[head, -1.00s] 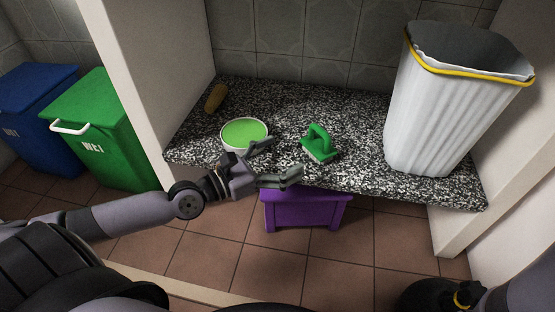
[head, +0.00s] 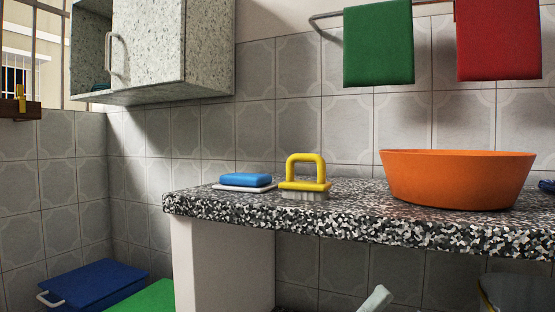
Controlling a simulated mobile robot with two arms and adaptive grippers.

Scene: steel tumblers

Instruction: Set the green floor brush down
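The green floor brush is not in view in the head view now; the lower shelf where it stood earlier is below the frame. A pale grey fingertip (head: 375,300), apparently of my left gripper, pokes up at the bottom edge, below the speckled counter (head: 420,225). The rest of that gripper is cut off, so its opening and anything in it are hidden. My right gripper is not in view.
On the counter are a blue block on a white dish (head: 245,181), a yellow-handled brush (head: 304,178) and an orange basin (head: 456,180). Green (head: 378,43) and red (head: 498,40) towels hang above. Blue (head: 95,283) and green (head: 150,298) bin lids show lower left.

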